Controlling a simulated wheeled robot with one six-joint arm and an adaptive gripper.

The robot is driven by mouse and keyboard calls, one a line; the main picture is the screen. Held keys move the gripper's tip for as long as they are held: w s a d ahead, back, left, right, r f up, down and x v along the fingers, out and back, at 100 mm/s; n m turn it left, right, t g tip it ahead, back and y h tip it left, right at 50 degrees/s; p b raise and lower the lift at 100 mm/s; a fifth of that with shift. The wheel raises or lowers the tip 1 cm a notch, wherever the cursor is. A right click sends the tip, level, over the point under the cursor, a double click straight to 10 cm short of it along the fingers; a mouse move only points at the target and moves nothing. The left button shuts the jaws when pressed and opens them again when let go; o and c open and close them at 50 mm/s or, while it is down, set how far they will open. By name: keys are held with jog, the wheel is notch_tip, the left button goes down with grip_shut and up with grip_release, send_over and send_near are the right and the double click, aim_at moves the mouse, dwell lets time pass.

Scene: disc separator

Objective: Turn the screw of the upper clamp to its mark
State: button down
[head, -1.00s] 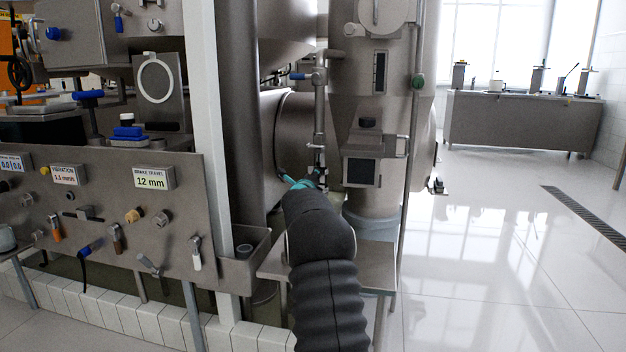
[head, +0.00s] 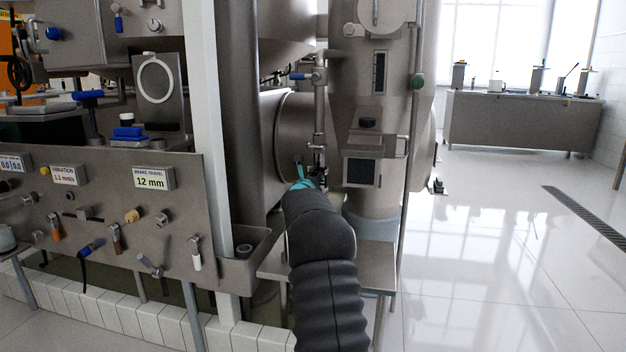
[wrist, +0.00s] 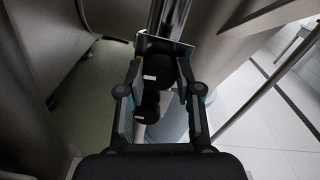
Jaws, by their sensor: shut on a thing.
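My gripper (head: 306,182) is at the vertical pipe (head: 319,110) between the large tank and the grey column. In the wrist view my gripper (wrist: 159,68) has its two fingers on either side of a black knob (wrist: 158,66) with a white mark, which I take to be the upper clamp's screw, and is shut on it. A second black knob (wrist: 148,106), also with a white mark, shows between the fingers lower in that picture. In the head view my wrist and fingers hide the knobs. I cannot make out the target mark.
The large steel tank (head: 292,135) is close on the left and the grey column (head: 372,190) close on the right. A thin upright pipe (head: 409,150) runs beside the column. A control panel (head: 110,215) with knobs and labels stands left. The tiled floor (head: 490,270) at right is clear.

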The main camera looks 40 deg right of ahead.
jog(key=shift+s+d+m, duration=0.1)
jog(key=shift+d+m, duration=0.1)
jog(key=shift+m, duration=0.2)
jog(key=c, duration=0.8)
grip_release()
jog(key=shift+d, duration=0.15)
jog(key=shift+o, duration=0.2)
jog(key=v, duration=1.2)
jog(key=shift+a, duration=0.3)
